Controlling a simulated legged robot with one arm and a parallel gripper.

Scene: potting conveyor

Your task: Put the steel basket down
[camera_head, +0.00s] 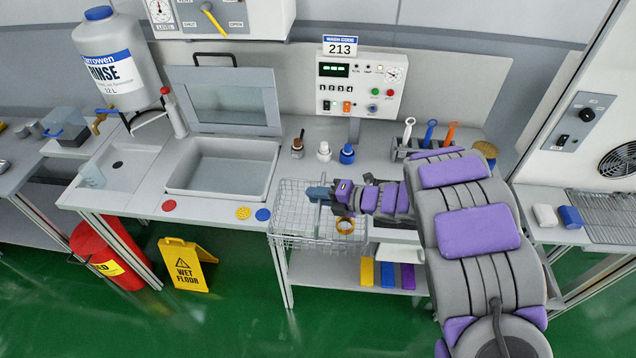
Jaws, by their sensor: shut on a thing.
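The steel basket (290,222) is a wire-mesh box at the front edge of the steel bench, right of the sink. My gripper (322,196) is at the basket's top, reached from the right by my grey and purple arm. It is shut on the basket, seemingly at its handle, but the fingers are small and partly hidden. The basket's lower part overlaps the bench's front edge in the picture. I cannot tell whether its base touches the bench top. My arm hides the bench to the right of the basket.
A sink (222,168) with a raised lid (226,98) lies left of the basket. Yellow (243,213), blue (263,214) and red (169,205) discs lie along the front edge. Small bottles (323,151) and a control panel (362,84) stand behind. A wet floor sign (186,265) stands below.

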